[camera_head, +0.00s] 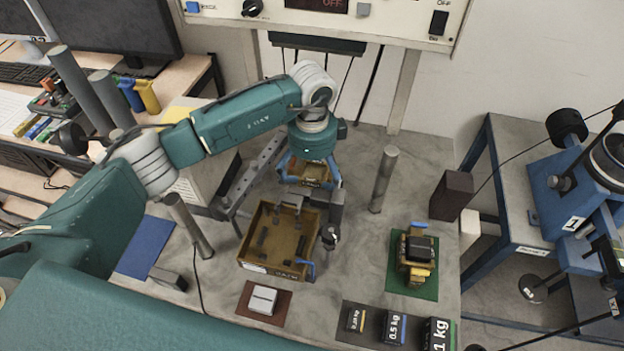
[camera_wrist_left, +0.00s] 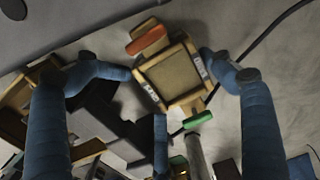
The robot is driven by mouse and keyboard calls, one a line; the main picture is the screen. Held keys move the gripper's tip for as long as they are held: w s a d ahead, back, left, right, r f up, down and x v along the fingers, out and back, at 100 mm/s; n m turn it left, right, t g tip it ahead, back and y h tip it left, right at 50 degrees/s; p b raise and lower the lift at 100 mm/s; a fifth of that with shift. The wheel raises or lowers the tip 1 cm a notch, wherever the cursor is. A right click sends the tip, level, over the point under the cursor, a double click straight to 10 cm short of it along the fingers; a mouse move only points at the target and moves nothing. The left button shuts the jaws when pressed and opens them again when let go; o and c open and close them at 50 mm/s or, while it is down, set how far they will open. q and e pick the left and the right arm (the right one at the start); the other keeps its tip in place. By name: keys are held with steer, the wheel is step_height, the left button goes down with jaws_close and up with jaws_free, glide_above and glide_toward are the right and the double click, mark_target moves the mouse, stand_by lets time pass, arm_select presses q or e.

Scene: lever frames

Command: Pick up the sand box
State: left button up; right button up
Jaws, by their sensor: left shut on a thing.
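The sand box (camera_head: 311,171) is a small wooden box with a sandy top and a pale label on its front. In the head view it hangs below my left wrist, between the two blue fingers of my left gripper (camera_head: 309,180). My left gripper is shut on it. In the left wrist view the sand box (camera_wrist_left: 172,74) shows between the blue fingertips, with pale labels on its sides. In the head view it is seen over the far end of a larger wooden tray; the gap below it is hard to judge. My right gripper is not in view.
The larger wooden tray (camera_head: 250,236) has dark pieces inside. Metal posts (camera_head: 384,180) stand on either side. A white block (camera_head: 262,300) lies on a brown mat. Dark weights (camera_head: 395,328) sit at the front right. A yellow and black object (camera_head: 417,254) stands on a green mat.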

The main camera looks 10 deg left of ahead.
mark_target(314, 180)
arm_select(q)
steer(key=shift+w+r+b, duration=0.1)
steer(key=shift+r+b, duration=0.25)
steer(key=shift+r, duration=0.1)
step_height(314, 180, up, 10)
steer(key=b, duration=0.4)
steer(key=shift+r, duration=0.2)
jaws_close()
steer(key=s+d+p, duration=0.3)
steer(key=s+d, duration=0.9)
steer(key=d, duration=0.1)
steer(key=shift+d+r, duration=0.25)
